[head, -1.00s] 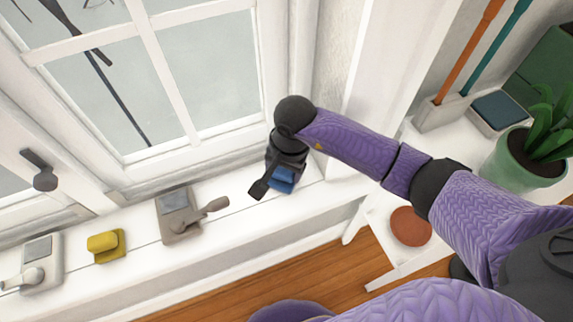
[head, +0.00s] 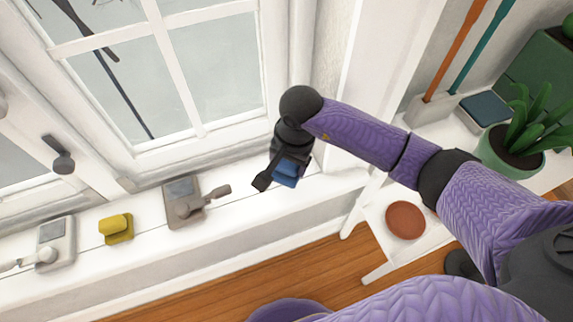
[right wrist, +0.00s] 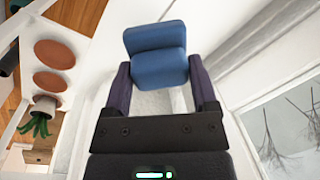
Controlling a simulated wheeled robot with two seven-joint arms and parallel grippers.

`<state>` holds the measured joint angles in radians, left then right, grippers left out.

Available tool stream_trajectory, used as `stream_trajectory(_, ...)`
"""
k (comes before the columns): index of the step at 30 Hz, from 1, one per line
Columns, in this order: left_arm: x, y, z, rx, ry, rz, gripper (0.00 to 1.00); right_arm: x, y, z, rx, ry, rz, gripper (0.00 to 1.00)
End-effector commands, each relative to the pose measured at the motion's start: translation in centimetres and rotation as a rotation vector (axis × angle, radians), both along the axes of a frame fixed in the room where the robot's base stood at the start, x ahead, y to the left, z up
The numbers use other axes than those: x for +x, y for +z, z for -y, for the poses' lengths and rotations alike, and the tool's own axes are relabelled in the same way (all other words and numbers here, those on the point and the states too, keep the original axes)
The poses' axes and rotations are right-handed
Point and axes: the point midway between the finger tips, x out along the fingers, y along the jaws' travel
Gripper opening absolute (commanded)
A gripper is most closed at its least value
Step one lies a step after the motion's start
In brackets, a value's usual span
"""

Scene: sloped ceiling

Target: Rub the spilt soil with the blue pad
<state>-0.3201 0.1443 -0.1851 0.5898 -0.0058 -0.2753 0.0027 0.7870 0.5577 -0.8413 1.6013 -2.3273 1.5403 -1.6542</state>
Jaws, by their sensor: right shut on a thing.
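My right gripper (head: 275,176) is shut on the blue pad (head: 287,172), over the right part of the white window sill (head: 235,204). In the right wrist view the blue pad (right wrist: 157,55) sits between the tips of the two fingers of my right gripper (right wrist: 160,72). I cannot tell whether the pad touches the sill. I cannot make out spilt soil in either view; the arm and pad hide part of the sill. My left gripper is not in view.
A grey-brown latch (head: 190,203), a yellow block (head: 116,228) and a white latch (head: 55,243) are along the sill to the left. A reddish-brown disc (head: 405,220) is on a low white stand. A potted plant (head: 515,145) stands at the right.

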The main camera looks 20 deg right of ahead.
Motion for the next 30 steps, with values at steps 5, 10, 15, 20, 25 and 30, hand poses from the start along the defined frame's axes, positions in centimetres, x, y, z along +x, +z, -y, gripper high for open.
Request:
stream_trajectory(5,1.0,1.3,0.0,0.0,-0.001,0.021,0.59,0.0,2.1,0.3,0.0,-0.006,0.003,0.0)
stream_trajectory(10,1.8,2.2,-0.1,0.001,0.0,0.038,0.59,0.0,3.6,0.5,0.0,-0.013,0.003,0.0)
stream_trajectory(15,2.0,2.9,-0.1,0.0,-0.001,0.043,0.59,0.0,4.6,0.8,-0.001,-0.019,0.002,0.0)
stream_trajectory(20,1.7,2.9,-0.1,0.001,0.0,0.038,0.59,0.0,4.5,0.8,0.0,-0.02,0.001,0.0)
stream_trajectory(25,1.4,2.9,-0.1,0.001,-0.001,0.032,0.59,0.0,4.5,0.8,0.001,-0.02,0.0,0.0)
stream_trajectory(30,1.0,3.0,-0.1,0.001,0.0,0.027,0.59,0.0,4.5,0.8,0.001,-0.019,0.001,0.0)
